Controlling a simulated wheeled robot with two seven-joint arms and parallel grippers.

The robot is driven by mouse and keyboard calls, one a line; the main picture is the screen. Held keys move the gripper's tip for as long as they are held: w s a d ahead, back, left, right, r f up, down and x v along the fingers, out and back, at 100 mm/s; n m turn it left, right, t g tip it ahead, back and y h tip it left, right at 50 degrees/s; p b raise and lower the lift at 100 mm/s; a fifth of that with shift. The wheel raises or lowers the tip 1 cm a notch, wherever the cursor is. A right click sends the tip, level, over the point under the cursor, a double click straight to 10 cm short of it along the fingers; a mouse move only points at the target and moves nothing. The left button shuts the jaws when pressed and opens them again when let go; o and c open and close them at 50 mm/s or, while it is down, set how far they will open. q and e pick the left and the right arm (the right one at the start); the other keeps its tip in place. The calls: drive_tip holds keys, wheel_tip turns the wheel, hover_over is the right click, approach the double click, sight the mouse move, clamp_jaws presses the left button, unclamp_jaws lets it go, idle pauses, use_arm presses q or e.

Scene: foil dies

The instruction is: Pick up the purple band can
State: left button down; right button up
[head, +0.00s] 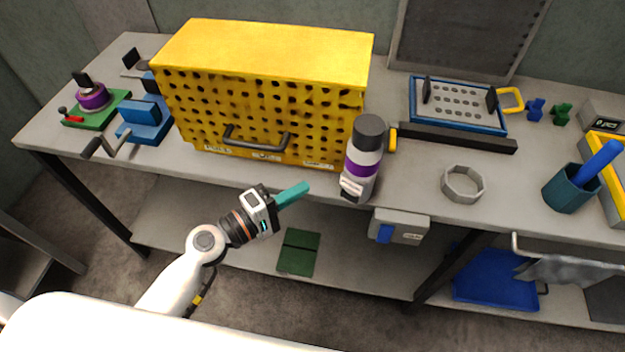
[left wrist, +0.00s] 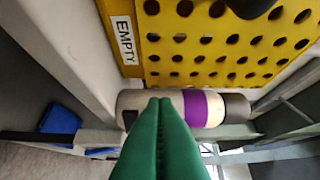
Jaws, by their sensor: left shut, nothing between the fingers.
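The purple band can (head: 363,160) stands upright at the front edge of the bench, in front of the right end of the yellow cabinet. It has a dark grey top, a white body and a purple band. In the left wrist view the can (left wrist: 205,108) lies sideways across the picture, partly hidden behind the fingers. My left gripper (head: 306,187) has green fingers, shut and empty. It is left of the can and apart from it, in front of the bench edge. In the left wrist view the shut fingers (left wrist: 160,105) point toward the can. My right gripper is not in view.
The yellow perforated cabinet (head: 262,45) with a dark handle stands behind the can. A grey box with a blue patch (head: 400,226) is at the bench front, right of the can. A hexagonal ring (head: 463,184) and a teal cup (head: 570,188) stand further right.

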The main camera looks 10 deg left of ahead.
sight(361, 169)
use_arm(q)
drive_tip(key=p+x, duration=0.2)
drive_tip(key=x, duration=0.6)
drive_tip(key=shift+w+d+r+p, duration=0.1)
drive_tip(key=shift+w+p, duration=0.1)
drive_tip(key=shift+p, duration=0.15)
drive_tip(key=shift+w+d, duration=0.25)
drive_tip(key=shift+d, duration=0.05)
drive_tip(key=shift+s, duration=0.1)
drive_tip(key=shift+s+d, duration=0.35)
drive_tip(key=shift+s, duration=0.3)
